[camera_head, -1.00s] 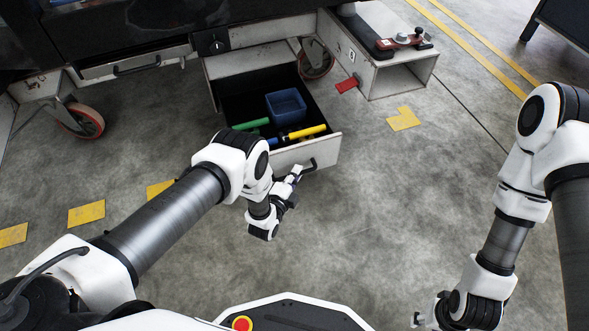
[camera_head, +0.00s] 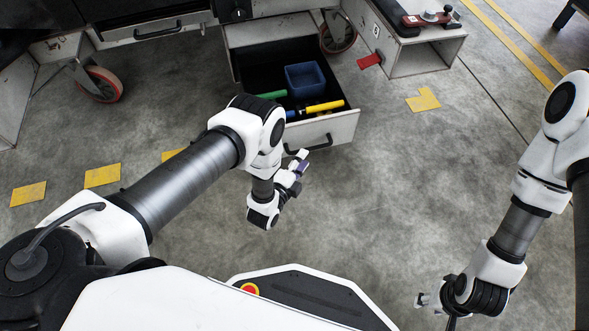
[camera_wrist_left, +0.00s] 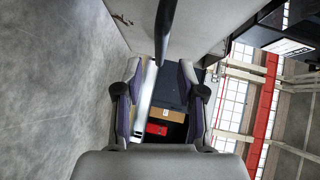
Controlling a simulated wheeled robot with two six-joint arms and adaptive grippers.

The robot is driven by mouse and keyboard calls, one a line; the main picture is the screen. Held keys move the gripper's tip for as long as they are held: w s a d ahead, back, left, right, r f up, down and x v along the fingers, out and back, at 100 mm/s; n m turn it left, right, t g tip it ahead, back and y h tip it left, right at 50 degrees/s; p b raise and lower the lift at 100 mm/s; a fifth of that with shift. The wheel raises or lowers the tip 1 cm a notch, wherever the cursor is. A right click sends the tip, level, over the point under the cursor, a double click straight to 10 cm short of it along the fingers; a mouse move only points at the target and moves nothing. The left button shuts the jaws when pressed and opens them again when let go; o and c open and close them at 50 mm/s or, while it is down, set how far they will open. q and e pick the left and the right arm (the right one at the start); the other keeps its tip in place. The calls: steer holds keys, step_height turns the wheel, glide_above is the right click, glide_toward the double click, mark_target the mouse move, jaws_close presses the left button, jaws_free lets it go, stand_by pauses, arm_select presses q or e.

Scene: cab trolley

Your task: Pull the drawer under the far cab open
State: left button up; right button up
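The drawer (camera_head: 345,127) under the cab stands pulled out, and its inside shows. Its dark bar handle (camera_head: 318,144) is on the front panel. In the left wrist view the handle (camera_wrist_left: 165,30) is a dark bar beyond the fingertips. My left gripper (camera_head: 301,160) is just in front of the drawer front, close to the handle's left end. In the left wrist view its two fingers (camera_wrist_left: 160,68) are spread with nothing between them. My right gripper (camera_head: 428,300) is low at the right, away from the drawer; its finger opening is unclear.
The drawer holds a blue bin (camera_head: 305,80), a green item (camera_head: 271,95) and a yellow item (camera_head: 325,106). A closed drawer (camera_head: 155,33) is at the left. Caster wheels (camera_head: 104,86) stand below the cabs.

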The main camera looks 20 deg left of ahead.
arm_select(q)
steer(key=f+v, duration=0.1)
steer(key=v, duration=0.5)
steer(key=shift+r, duration=0.45)
